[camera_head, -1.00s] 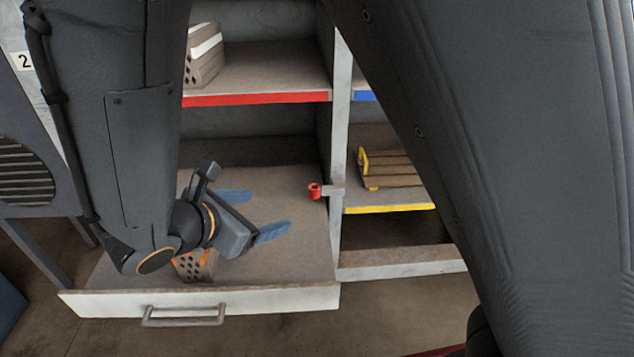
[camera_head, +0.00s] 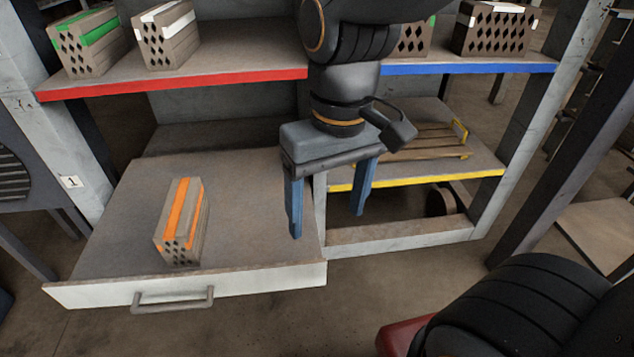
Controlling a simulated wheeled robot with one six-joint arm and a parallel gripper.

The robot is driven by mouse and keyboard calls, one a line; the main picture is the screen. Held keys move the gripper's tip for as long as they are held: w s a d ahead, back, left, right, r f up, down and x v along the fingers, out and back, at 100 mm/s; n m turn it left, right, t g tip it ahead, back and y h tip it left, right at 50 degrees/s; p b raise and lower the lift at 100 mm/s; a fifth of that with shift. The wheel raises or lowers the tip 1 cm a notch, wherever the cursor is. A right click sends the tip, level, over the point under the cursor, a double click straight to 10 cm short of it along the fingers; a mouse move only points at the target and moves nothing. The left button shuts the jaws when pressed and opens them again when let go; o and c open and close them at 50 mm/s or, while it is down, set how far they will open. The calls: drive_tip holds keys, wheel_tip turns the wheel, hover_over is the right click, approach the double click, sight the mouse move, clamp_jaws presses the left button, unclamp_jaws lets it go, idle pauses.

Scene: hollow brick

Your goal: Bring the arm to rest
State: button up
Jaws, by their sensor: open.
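My gripper (camera_head: 327,222) hangs in the middle of the view, pointing down, with its two blue fingers wide apart and nothing between them. It appears in front of the divider between the open drawer and the yellow-edged shelf. A hollow brick with orange stripes (camera_head: 182,222) lies in the open drawer (camera_head: 110,238), to the left of my gripper and apart from it. My arm comes down from the top of the view and hides part of the shelves behind it.
The red-edged shelf (camera_head: 240,78) holds a green-striped brick (camera_head: 88,42) and a white-striped brick (camera_head: 166,35). The blue-edged shelf (camera_head: 470,68) holds more bricks (camera_head: 495,30). A wooden pallet (camera_head: 430,142) lies on the yellow-edged shelf (camera_head: 475,175). Floor is clear before the drawer.

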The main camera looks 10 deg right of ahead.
idle(0.8)
drive_tip(key=d+r+m+p, duration=0.3)
drive_tip(key=d+r+p, duration=0.6)
drive_tip(key=p, duration=1)
drive_tip(key=shift+d+r+h, duration=0.3)
drive_tip(key=shift+d+r, duration=0.05)
drive_tip(key=shift+r, duration=0.55)
